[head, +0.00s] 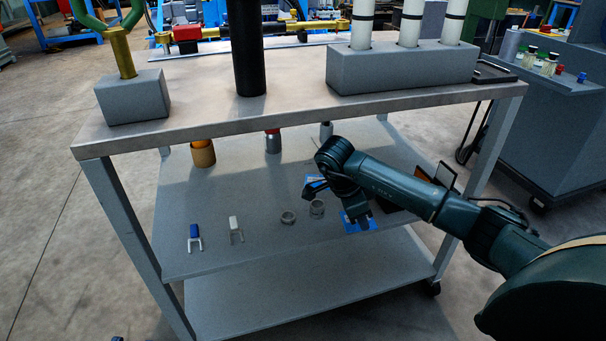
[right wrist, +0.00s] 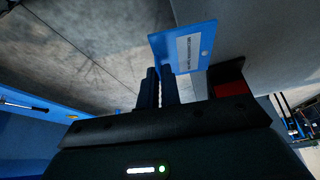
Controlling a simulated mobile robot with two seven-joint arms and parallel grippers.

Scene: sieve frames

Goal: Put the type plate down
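The type plate is a blue plate with a pale printed label and a small hole, seen at the fingertips in the right wrist view (right wrist: 205,42). In the head view the blue plate (head: 349,226) shows beside the fingers, at the middle shelf's front right part. My right gripper (head: 362,222) points down there; its fingers in the right wrist view (right wrist: 160,80) are close together with the plate's edge between them. I cannot tell whether the plate touches the shelf. My left gripper is not in view.
The grey middle shelf (head: 255,245) holds two fork-shaped parts (head: 195,238), two metal rings (head: 288,217) and dark trays at right. The table top (head: 200,112) overhangs the shelf.

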